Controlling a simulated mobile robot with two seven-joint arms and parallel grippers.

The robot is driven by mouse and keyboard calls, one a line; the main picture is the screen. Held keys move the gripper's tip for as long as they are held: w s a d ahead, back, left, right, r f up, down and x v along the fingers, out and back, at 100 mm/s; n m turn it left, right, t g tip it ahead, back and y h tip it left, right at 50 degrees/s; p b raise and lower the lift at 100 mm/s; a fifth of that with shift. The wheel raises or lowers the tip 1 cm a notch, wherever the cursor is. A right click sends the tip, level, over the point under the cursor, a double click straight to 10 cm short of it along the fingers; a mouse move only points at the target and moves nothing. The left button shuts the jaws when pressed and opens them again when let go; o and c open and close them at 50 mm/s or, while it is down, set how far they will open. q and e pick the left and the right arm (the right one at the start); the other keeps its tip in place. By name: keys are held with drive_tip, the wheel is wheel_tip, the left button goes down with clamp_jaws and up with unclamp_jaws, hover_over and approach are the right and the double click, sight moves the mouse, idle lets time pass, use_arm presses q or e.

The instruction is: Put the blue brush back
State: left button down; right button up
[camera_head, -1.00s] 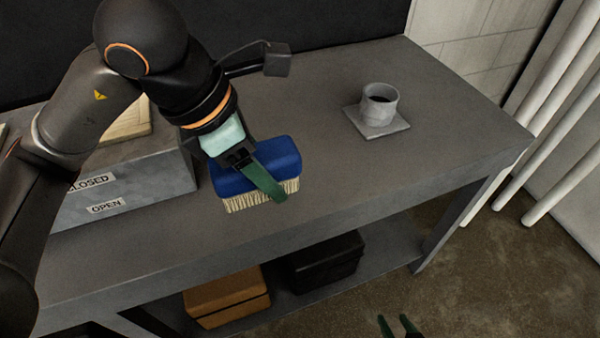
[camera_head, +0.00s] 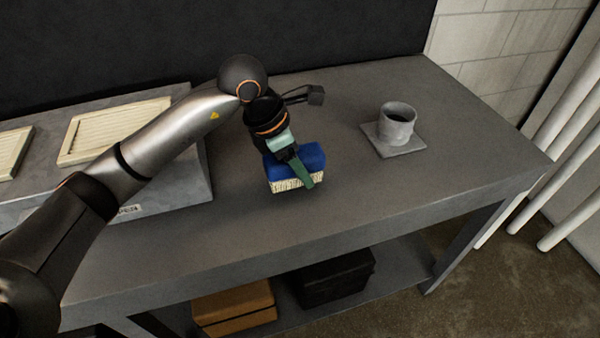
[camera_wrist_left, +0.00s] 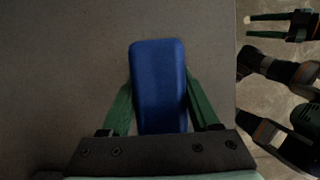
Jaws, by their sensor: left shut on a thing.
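The blue brush (camera_head: 312,157) has a blue block back and pale bristles that point down. My left gripper (camera_head: 298,174) is shut on it, with green fingers on either side of the block, as the left wrist view also shows (camera_wrist_left: 158,85). The brush is over the grey bench (camera_head: 340,215), low and close to its top; I cannot tell whether the bristles touch. My right gripper shows only at the upper right of the left wrist view (camera_wrist_left: 250,26), its green fingers apart and empty.
A grey cup (camera_head: 397,127) stands on a square coaster (camera_head: 385,146) right of the brush. A grey box (camera_head: 190,185) with pale slatted panels (camera_head: 100,130) is at the left. Boxes (camera_head: 235,308) sit on the lower shelf. Bench top around the brush is clear.

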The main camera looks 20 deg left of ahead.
use_arm(q)
drive_tip(key=shift+f, duration=1.25)
drive_tip(key=shift+f, duration=0.2)
drive_tip(key=shift+c, duration=0.6)
unclamp_jaws()
drive_tip(key=shift+r, duration=0.1)
drive_tip(key=shift+r, duration=0.25)
drive_tip(key=v, duration=1.2)
